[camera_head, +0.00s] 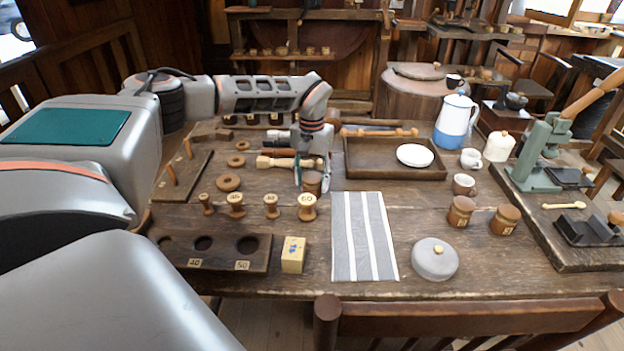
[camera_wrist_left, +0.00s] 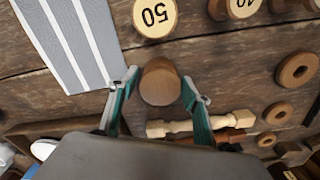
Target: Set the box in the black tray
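A small round brown wooden box (camera_head: 312,183), like a short cylinder, stands on the table left of the striped cloth. In the left wrist view the box (camera_wrist_left: 160,84) sits between the fingertips of my left gripper (camera_wrist_left: 158,92), with gaps at both sides. My left gripper (camera_head: 312,180) is open, pointing down at it; part of the box is hidden behind a finger in the head view. A black tray (camera_head: 580,238) lies on a wooden board at the far right. My right gripper is not in view.
Numbered spools (camera_head: 307,207) stand in front of the gripper. A pale block (camera_head: 293,254) and a striped cloth (camera_head: 350,240) lie nearer. A wooden tray (camera_head: 365,172) holds a white dish (camera_head: 415,155). Lidded jars (camera_head: 461,211), a grey lidded pot (camera_head: 435,260) and a green press (camera_head: 540,150) are right.

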